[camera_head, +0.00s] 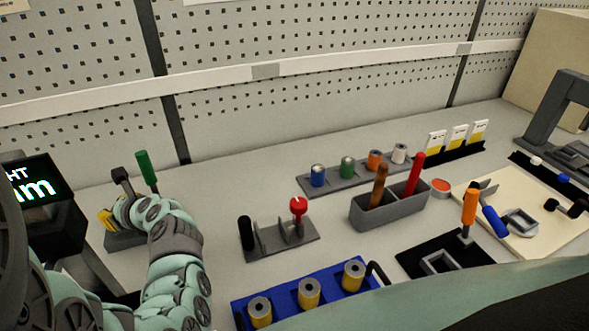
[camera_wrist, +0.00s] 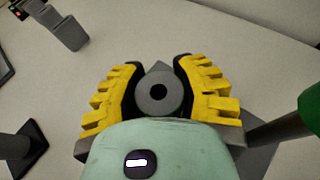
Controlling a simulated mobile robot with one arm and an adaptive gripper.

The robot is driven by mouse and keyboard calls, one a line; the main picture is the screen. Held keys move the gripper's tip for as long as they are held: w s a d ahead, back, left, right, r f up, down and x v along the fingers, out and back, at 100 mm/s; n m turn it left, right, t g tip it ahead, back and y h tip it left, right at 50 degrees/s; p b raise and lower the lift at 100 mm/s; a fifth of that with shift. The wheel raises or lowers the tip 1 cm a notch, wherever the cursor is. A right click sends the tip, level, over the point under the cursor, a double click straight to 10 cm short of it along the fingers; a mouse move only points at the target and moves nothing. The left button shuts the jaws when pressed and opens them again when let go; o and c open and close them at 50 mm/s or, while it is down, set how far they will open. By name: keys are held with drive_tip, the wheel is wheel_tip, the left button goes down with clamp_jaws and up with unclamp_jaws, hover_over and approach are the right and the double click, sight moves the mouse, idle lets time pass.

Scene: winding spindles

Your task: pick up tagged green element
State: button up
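My gripper (camera_wrist: 158,80) has yellow ribbed fingers with black inner pads. In the wrist view they stand on both sides of a round grey piece (camera_wrist: 158,104) with a dark hole in its end. I cannot tell whether the pads press on it. In the head view my gripper (camera_head: 106,218) is low at the left, over a grey base (camera_head: 124,241), partly hidden by my arm. A green-handled upright piece (camera_head: 146,168) stands just behind it; a green part (camera_wrist: 311,108) shows at the wrist view's right edge. A green spool (camera_head: 347,168) sits in the back rack. No tag is readable.
A dark display box (camera_head: 45,200) stands left of my gripper. A grey holder with a red-topped piece (camera_head: 298,206) stands to the right. Farther right are a grey bin (camera_head: 388,212), a blue tray of yellow spools (camera_head: 284,296) and a pale board with tools (camera_head: 540,232).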

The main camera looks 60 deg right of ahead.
clamp_jaws()
drive_tip(key=shift+r, duration=0.15)
